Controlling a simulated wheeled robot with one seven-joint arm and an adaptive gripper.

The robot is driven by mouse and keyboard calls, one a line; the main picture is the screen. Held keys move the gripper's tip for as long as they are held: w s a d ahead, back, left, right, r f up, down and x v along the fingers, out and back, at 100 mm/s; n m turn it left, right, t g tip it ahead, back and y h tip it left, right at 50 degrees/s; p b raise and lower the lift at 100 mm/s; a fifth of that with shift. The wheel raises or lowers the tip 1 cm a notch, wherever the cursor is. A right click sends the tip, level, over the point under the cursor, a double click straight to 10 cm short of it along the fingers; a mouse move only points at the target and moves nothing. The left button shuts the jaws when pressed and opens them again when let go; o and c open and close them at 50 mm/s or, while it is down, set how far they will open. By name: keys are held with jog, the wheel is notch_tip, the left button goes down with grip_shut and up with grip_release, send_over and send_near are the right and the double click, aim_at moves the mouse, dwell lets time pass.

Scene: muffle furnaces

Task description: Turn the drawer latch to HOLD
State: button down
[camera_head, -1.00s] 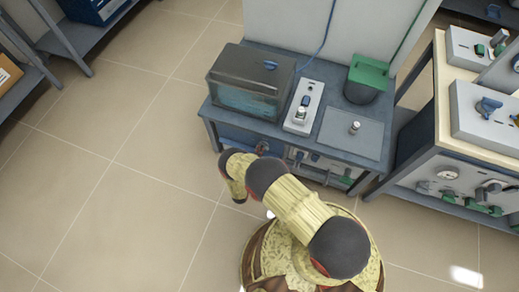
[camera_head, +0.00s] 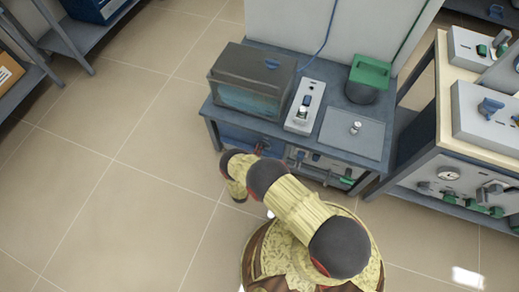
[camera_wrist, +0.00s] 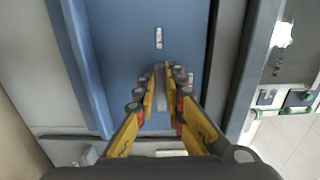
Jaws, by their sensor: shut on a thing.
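The wrist view faces a blue drawer front (camera_wrist: 120,45) with a raised blue edge at left. My gripper (camera_wrist: 167,74) has two yellow fingers with dark and red joints, closed on a narrow grey piece (camera_wrist: 161,88), which looks like the drawer latch. The fingers hide much of it, so its exact turn is hard to tell. A small white mark (camera_wrist: 158,38) shows on the blue face beyond the fingertips; no lettering is readable. In the head view my gripper (camera_head: 261,147) is small at the bench's lower front, beside the blue panel (camera_head: 238,137).
The bench top holds a grey glass-fronted box (camera_head: 250,80), a white switch panel (camera_head: 305,106) and a green-lidded dark pot (camera_head: 368,78). A second bench (camera_head: 440,130) with valves and a gauge stands at right. The tiled floor (camera_head: 120,180) at left is clear.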

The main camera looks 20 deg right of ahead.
jog(key=shift+a, duration=0.1)
jog(key=c, duration=1.8)
grip_release()
jog(key=shift+c, duration=0.2)
jog(key=v, duration=1.2)
